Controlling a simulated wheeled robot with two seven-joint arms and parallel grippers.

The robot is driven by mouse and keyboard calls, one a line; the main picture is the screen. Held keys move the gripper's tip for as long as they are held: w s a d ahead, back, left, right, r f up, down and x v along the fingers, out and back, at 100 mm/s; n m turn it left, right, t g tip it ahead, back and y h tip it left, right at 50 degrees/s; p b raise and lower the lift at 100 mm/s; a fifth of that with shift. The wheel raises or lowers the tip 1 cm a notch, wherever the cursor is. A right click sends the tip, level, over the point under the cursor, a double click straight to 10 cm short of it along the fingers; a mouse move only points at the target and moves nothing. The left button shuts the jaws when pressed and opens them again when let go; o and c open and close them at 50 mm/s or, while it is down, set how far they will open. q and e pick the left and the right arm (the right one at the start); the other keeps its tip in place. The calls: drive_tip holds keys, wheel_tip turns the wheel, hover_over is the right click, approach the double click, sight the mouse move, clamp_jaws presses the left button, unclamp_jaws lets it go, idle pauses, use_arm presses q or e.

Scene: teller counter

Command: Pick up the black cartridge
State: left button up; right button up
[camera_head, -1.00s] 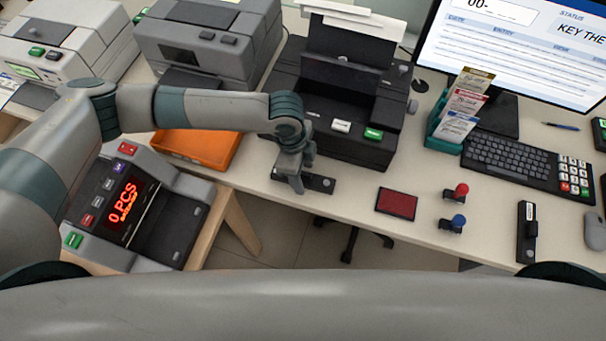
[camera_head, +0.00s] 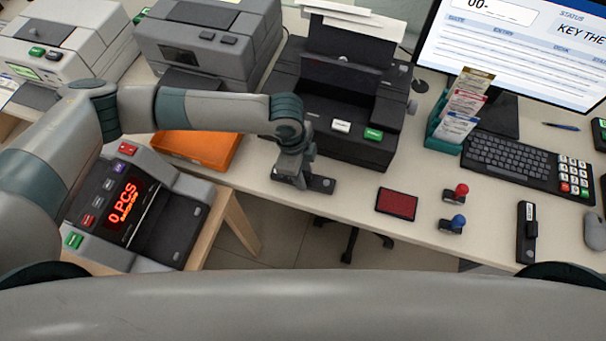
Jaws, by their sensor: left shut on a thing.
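The black cartridge (camera_head: 318,184) is a flat, dark bar with a small light spot near its right end. It lies at the front edge of the counter, in front of the black printer. My left gripper (camera_head: 290,178) comes down on its left half from above and is shut on it. The fingers and wrist hide part of that half. I cannot tell whether the cartridge is clear of the counter. My right gripper is not in view.
The black printer (camera_head: 335,125) stands close behind the gripper. An orange tray (camera_head: 200,150) is to the left, beside a counting machine (camera_head: 130,215). A red pad (camera_head: 396,203), two stamps, and another black bar-shaped object (camera_head: 526,232) lie to the right.

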sight(305, 173)
use_arm(q)
drive_tip(key=shift+r, duration=0.1)
drive_tip(key=shift+r+b, duration=0.35)
drive_tip(key=shift+r, duration=0.2)
wheel_tip(305, 173, up, 2)
drive_tip(key=shift+w+r+b, duration=0.1)
drive_tip(key=shift+r+b, duration=0.05)
drive_tip(key=shift+b, duration=0.4)
drive_tip(key=s+d+r+b, duration=0.1)
drive_tip(key=d+r+b, duration=0.2)
drive_tip(key=d+r, duration=0.4)
drive_tip(key=d, duration=0.4)
drive_tip(key=shift+s+d+r+b, duration=0.15)
drive_tip(key=shift+d+r+b, duration=0.05)
drive_tip(key=shift+d+b, duration=0.15)
